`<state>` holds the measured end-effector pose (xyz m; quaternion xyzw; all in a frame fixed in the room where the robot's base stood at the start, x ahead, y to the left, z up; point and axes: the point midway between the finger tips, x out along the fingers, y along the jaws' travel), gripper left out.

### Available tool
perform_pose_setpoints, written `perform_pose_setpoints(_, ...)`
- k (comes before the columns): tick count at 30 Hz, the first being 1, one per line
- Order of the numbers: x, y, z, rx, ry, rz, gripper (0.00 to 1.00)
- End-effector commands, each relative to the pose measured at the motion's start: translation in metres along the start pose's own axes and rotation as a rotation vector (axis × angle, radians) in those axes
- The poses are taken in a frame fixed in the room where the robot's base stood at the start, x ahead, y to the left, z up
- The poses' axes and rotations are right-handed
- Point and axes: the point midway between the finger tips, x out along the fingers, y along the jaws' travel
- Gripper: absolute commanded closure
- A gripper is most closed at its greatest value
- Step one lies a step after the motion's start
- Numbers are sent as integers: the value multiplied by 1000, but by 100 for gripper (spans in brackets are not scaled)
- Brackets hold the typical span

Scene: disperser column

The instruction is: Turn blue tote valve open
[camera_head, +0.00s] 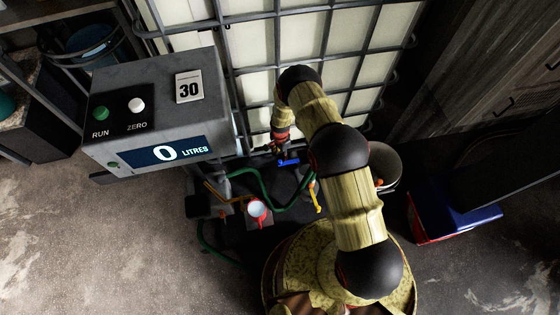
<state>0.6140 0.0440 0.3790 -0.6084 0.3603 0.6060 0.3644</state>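The tote (300,40) is a pale container in a grey metal cage at the top middle. A small blue valve handle (288,161) shows low in front of the tote, lying roughly crosswise in the picture. My arm reaches up from the bottom and bends down towards the tote's lower front. My gripper (278,146) is just above and left of the blue handle. It is dark and small here, and partly lost against the cage. I cannot tell whether its fingers touch the handle or whether they are open.
A grey console (160,105) at the left has RUN and ZERO buttons, a "30" card and a display reading 0 LITRES. A green hose (265,190), a yellow handle (317,196) and a red-and-white part (257,209) lie below the valve. A bucket (386,165) and blue-red box (455,220) stand right.

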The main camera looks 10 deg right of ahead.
Motion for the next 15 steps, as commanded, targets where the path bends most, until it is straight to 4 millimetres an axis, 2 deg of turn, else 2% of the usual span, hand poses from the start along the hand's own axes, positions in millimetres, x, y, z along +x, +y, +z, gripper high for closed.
perform_pose_setpoints(5,12,-1,0,24,0,-1,64)
perform_pose_setpoints(15,63,0,0,21,-1,-1,64)
